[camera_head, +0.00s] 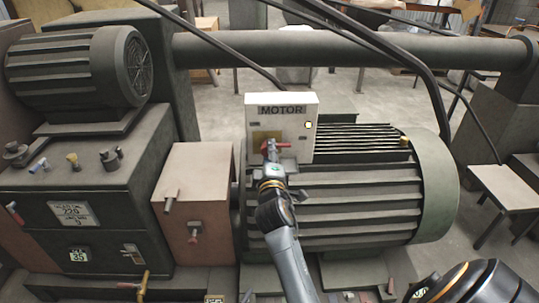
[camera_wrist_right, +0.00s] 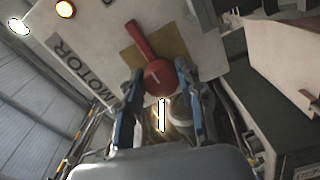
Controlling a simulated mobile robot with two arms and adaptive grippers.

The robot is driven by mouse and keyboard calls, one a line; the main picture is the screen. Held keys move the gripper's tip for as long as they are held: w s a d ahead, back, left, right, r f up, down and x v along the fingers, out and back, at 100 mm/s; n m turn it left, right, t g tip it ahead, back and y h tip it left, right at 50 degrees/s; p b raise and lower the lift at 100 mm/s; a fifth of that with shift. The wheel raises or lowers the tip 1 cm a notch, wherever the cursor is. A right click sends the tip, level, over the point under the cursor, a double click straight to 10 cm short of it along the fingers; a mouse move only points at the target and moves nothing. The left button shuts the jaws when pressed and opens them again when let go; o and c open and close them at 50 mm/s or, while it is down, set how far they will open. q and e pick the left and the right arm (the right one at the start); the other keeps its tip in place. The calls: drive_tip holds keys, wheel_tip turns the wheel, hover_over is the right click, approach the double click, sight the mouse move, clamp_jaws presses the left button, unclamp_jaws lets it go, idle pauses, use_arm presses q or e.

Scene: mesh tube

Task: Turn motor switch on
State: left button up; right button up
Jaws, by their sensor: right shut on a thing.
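The motor switch box (camera_head: 304,98) is a pale box labelled MOTOR, standing in front of the large ribbed motor. Its red switch (camera_head: 284,145) sits on a yellowish plate on the front. In the right wrist view the red switch (camera_wrist_right: 158,74) has a round hub and a lever pointing to the upper left. My right gripper (camera_head: 270,152) is at the box front. In the wrist view its fingers (camera_wrist_right: 160,78) stand on both sides of the round hub, shut on it. My left gripper is in neither view.
A large ribbed motor (camera_head: 360,195) lies behind and below the box. A reddish box (camera_head: 197,195) and a dark control cabinet (camera_head: 80,215) stand on the left. A thick pipe (camera_head: 350,49) and black cables run above. A small lamp (camera_head: 309,125) glows yellowish on the switch box.

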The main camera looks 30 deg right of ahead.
drive_tip(key=shift+f, duration=0.1)
idle(0.4)
drive_tip(key=o, duration=1.2)
drive_tip(key=shift+c, duration=0.2)
